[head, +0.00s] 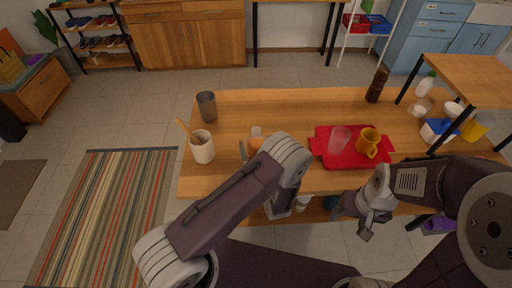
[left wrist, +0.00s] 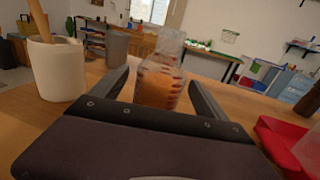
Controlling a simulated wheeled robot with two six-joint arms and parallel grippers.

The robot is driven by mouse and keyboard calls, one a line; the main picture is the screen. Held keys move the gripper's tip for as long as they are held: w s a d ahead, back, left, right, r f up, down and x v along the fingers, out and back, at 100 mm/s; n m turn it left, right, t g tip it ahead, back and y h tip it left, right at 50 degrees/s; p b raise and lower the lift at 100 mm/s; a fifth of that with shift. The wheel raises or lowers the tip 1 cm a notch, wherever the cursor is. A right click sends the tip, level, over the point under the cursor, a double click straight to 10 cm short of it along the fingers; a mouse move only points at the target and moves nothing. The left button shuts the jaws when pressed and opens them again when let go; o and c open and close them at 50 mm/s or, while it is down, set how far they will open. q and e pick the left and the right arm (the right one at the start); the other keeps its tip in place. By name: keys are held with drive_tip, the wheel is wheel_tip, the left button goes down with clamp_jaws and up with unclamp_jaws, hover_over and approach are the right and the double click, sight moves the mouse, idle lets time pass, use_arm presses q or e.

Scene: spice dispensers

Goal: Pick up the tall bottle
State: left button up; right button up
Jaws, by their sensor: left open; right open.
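A clear bottle (head: 256,133) with orange-red contents stands upright on the wooden table, partly hidden behind my left arm. In the left wrist view the bottle (left wrist: 165,72) stands between the two finger lines of my left gripper (left wrist: 160,78). The gripper is open, with a finger on each side of the bottle in the picture. I cannot tell whether either finger touches it. In the head view my arm hides most of that gripper; one dark finger shows left of the bottle. My right gripper (head: 352,222) is open and empty at the table's front edge.
A cream crock (head: 202,152) with a wooden utensil and a grey cup (head: 206,106) stand left of the bottle. A red tray (head: 328,156) holds a clear cup (head: 339,139) and yellow mug (head: 367,138). A dark brown mill (head: 377,85) stands behind. The table's middle back is clear.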

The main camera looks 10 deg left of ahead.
sight(257, 139)
use_arm(q)
drive_tip(key=shift+w+a, duration=0.3)
drive_tip(key=shift+w, duration=0.3)
clamp_jaws()
drive_tip(key=shift+r, duration=0.1)
drive_tip(key=shift+r, duration=1.85)
drive_tip(key=w+d+r, duration=0.5)
drive_tip(key=d+r, duration=0.2)
drive_tip(key=d, duration=0.3)
drive_tip(key=shift+w+b, duration=0.3)
drive_tip(key=shift+b, duration=0.1)
drive_tip(key=shift+d+r, duration=0.1)
